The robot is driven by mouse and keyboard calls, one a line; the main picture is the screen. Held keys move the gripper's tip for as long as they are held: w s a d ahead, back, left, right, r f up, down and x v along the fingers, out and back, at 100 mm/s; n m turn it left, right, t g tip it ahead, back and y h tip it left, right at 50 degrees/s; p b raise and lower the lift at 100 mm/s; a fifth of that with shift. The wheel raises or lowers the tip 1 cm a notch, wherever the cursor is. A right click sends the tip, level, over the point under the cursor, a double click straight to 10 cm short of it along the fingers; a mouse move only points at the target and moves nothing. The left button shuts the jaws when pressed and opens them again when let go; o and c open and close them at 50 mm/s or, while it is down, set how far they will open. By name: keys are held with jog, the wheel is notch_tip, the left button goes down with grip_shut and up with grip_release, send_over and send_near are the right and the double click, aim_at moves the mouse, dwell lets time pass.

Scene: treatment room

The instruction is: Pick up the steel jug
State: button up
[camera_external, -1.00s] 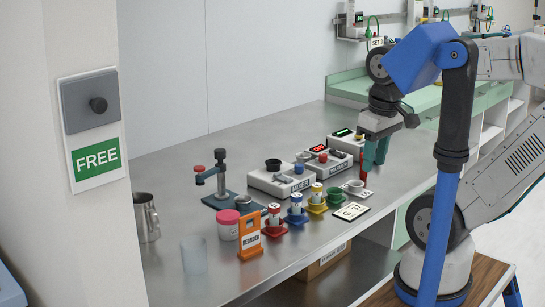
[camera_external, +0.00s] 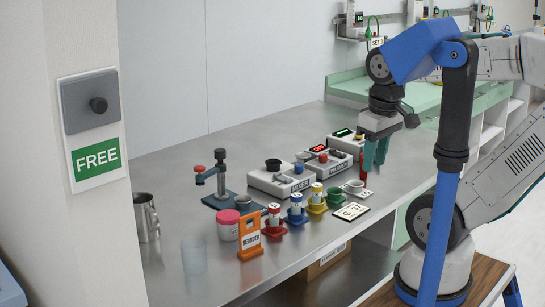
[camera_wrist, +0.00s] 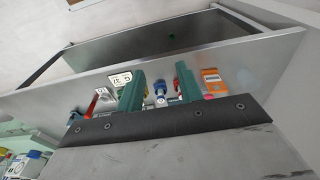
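The steel jug (camera_external: 147,217) stands upright at the far left end of the steel bench in the external view, close to the wall post. Its handle shows on its right side. My gripper (camera_external: 375,168) hangs over the right part of the bench, well away from the jug, fingers pointing down. In the wrist view its two green fingers (camera_wrist: 160,82) stand apart with nothing held between them. I cannot make out the jug in the wrist view.
Near the jug are a clear beaker (camera_external: 194,255), a pink-lidded jar (camera_external: 228,225), an orange stand (camera_external: 250,236) and a blue-based stand (camera_external: 221,190). Coloured cups with vials (camera_external: 296,212), white device boxes (camera_external: 281,180) and a card (camera_external: 350,211) fill the bench between jug and gripper.

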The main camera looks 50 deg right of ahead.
jog(key=c, duration=0.4)
jog(key=m+t+y, duration=0.2)
jog(key=m+y, duration=0.8)
jog(key=m, duration=0.1)
send_over(158, 225)
jog(key=s+d, duration=0.6)
jog(key=s, duration=0.3)
notch_tip(158, 225, down, 9)
jog(key=w+f+m, duration=0.1)
jog(key=w+f, duration=0.1)
jog(key=f, duration=0.1)
jog(key=w+a+f+m+t, duration=0.1)
jog(key=w+f+m, duration=0.1)
jog(key=w+f, duration=0.1)
jog(key=w+a+f+m, duration=0.1)
jog(key=w+f, duration=0.1)
jog(key=f, duration=0.1)
jog(key=shift+w+f+m+t+h, duration=0.2)
jog(key=shift+f+m+t+h, duration=0.1)
jog(key=shift+f+t+h, duration=0.1)
jog(key=shift+x, duration=3.85)
